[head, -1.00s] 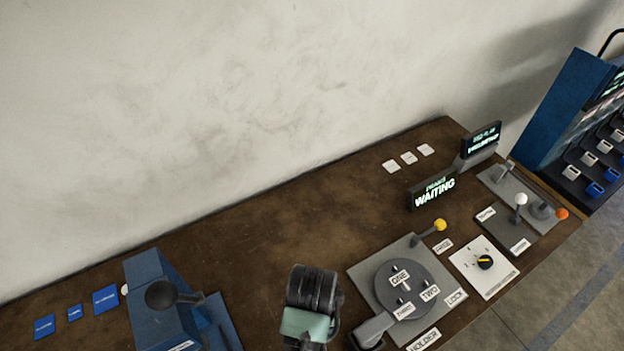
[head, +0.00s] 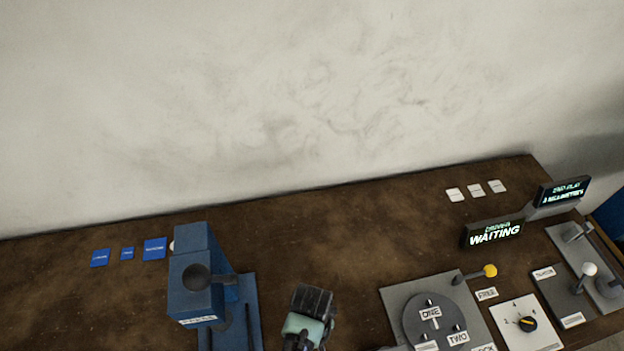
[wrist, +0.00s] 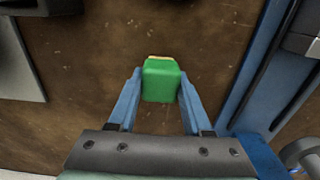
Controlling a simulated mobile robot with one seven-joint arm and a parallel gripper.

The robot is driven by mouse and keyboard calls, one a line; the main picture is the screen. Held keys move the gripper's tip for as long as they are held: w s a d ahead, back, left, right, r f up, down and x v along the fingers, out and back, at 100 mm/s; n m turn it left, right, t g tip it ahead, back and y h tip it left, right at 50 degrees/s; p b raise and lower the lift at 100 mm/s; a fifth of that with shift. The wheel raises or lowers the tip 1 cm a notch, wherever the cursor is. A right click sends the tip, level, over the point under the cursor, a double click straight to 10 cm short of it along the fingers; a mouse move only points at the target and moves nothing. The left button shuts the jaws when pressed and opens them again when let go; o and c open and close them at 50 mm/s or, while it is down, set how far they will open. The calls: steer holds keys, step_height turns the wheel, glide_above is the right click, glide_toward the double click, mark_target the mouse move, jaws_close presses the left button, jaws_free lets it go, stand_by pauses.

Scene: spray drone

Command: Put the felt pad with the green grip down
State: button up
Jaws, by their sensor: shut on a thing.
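In the wrist view the green grip (wrist: 161,82) of the felt pad sits between the blue fingers of my gripper (wrist: 160,98), which is shut on it. A thin pale strip of the pad (wrist: 160,57) shows just beyond the grip; the rest of the pad is hidden under it. The brown table top lies below, and I cannot tell whether the pad touches it. In the head view my gripper (head: 309,312) is over the table at the bottom centre, and the pad is hidden there.
A blue press with a black knob (head: 197,277) stands left of my gripper. A grey turntable plate (head: 397,302) with a yellow-knobbed lever is to the right. A "WAITING" sign (head: 494,233) and a white dial plate (head: 526,325) stand farther right. The table behind my gripper is clear.

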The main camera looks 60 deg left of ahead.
steer(key=shift+f, duration=0.2)
steer(key=shift+f, duration=0.15)
steer(key=o, duration=1.2)
step_height(320, 180, up, 12)
steer(key=shift+r, duration=0.25)
